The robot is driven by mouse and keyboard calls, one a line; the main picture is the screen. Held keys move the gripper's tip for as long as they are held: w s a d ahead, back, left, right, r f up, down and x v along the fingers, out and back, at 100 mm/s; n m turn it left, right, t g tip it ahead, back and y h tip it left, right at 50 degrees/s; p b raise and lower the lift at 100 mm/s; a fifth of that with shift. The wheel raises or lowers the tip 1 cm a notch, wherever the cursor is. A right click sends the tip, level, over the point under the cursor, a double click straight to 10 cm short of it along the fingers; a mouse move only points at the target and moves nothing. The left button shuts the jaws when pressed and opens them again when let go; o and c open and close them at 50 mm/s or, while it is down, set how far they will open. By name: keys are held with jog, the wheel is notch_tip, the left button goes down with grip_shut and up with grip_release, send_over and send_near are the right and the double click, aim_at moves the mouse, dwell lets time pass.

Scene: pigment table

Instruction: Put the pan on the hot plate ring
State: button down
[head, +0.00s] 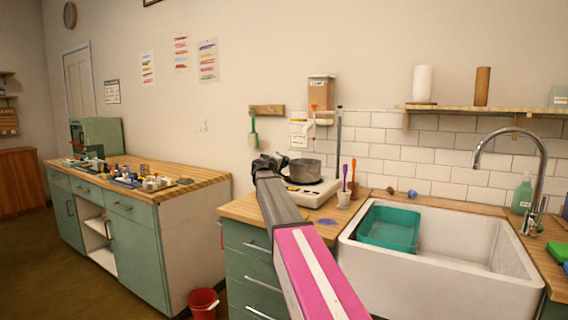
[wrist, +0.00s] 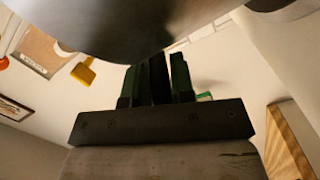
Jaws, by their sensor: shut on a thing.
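The grey metal pan (head: 304,171) is upright over the white hot plate (head: 318,194) on the wooden counter. I cannot tell whether it touches the ring, which is mostly hidden under it. My gripper (head: 280,161) is at the pan's left side, shut on its handle. In the wrist view the pan's dark curved body (wrist: 150,25) fills the top, and my gripper's dark fingers (wrist: 156,80) are close together just beneath it; the handle itself is hard to make out there.
A white cup (head: 343,199) with brushes stands just right of the hot plate. A white sink (head: 440,262) with a teal basin (head: 390,229) lies further right. A dispenser (head: 321,95) hangs on the wall above the pan. A cluttered side counter (head: 190,186) is at left.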

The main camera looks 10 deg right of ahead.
dwell(0.3)
jog(key=c, duration=1)
grip_release()
jog(key=shift+s+a, duration=0.25)
jog(key=shift+a, duration=0.05)
jog(key=v, duration=1.1)
jog(key=shift+s+a, duration=0.1)
